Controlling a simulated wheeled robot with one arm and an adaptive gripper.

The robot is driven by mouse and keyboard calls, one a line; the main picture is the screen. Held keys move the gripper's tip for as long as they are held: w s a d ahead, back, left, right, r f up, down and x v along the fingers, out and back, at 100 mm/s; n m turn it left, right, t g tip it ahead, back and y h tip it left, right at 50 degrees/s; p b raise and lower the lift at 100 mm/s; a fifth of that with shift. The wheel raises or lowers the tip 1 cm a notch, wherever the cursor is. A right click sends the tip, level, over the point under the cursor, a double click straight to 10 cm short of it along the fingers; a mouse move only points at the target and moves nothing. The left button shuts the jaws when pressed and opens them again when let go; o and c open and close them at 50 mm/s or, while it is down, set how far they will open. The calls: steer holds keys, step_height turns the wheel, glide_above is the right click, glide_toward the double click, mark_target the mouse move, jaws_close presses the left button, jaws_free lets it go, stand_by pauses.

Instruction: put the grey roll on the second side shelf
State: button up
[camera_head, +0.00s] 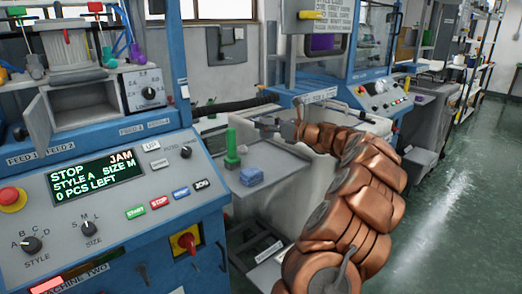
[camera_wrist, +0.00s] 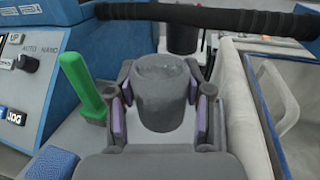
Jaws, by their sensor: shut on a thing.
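My gripper (camera_head: 277,126) is at the end of my copper arm, above the far part of a grey side shelf (camera_head: 277,160). In the wrist view, its two fingers with purple pads (camera_wrist: 161,112) are shut on a dark grey roll (camera_wrist: 162,88). The roll stands upright between the pads, its round top showing. In the head view the roll is too small to make out clearly. I cannot tell which number this shelf has.
A green post-like piece (camera_head: 232,148) and a blue block (camera_head: 251,176) are on the shelf's left side. The green piece also shows left of my gripper in the wrist view (camera_wrist: 82,85). A black hose (camera_wrist: 210,17) runs beyond. Blue machines flank the shelf; open floor (camera_head: 440,220) lies right.

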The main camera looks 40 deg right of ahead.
step_height(320, 180, down, 8)
steer(key=shift+s+d+f, duration=0.1)
stand_by(0.4)
steer(key=o, duration=0.9)
steer(key=shift+s, duration=0.3)
steer(key=v, duration=1.1)
steer(key=shift+s+b, duration=0.2)
steer(key=shift+b, duration=0.1)
